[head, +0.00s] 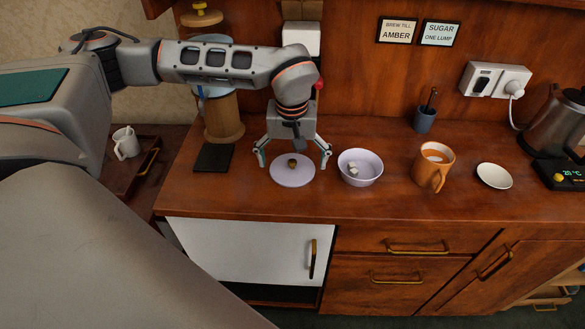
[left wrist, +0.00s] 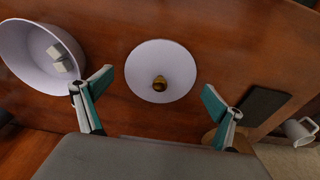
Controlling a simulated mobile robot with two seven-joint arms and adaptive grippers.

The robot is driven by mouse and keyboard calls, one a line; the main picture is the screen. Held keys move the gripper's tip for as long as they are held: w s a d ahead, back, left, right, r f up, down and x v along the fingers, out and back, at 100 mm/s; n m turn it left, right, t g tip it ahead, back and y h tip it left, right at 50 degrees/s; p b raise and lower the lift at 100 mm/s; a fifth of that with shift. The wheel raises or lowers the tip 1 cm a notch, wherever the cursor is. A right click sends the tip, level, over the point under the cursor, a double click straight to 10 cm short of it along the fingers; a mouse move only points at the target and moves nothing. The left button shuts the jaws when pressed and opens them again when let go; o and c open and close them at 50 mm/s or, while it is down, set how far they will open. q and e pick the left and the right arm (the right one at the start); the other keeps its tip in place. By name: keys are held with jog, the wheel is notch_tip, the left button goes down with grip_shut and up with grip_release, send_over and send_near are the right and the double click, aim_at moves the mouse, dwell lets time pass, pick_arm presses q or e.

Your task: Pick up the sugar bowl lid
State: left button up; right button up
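The sugar bowl lid (head: 292,174) is a pale lilac disc with a small brass knob, lying on the wooden counter. In the left wrist view the lid (left wrist: 160,58) lies ahead of and between the fingertips, its knob near the middle. My left gripper (head: 292,160) points down over the lid with its fingers spread wide; it also shows in the left wrist view (left wrist: 157,88), open and empty. The open sugar bowl (head: 360,168) stands just right of the lid with white sugar lumps inside. My right gripper is not in view.
An orange mug (head: 434,166), a white saucer (head: 494,176) and a kettle (head: 556,120) stand to the right. A dark slab (head: 214,158) and a wooden-based stand (head: 224,118) are left. A white mug (head: 126,143) sits on a lower tray. The counter's front strip is clear.

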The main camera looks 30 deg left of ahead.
pick_arm(q)
jog(key=shift+s, duration=0.15)
grip_shut()
jog(key=shift+f, duration=0.1)
jog(key=shift+f, duration=0.1)
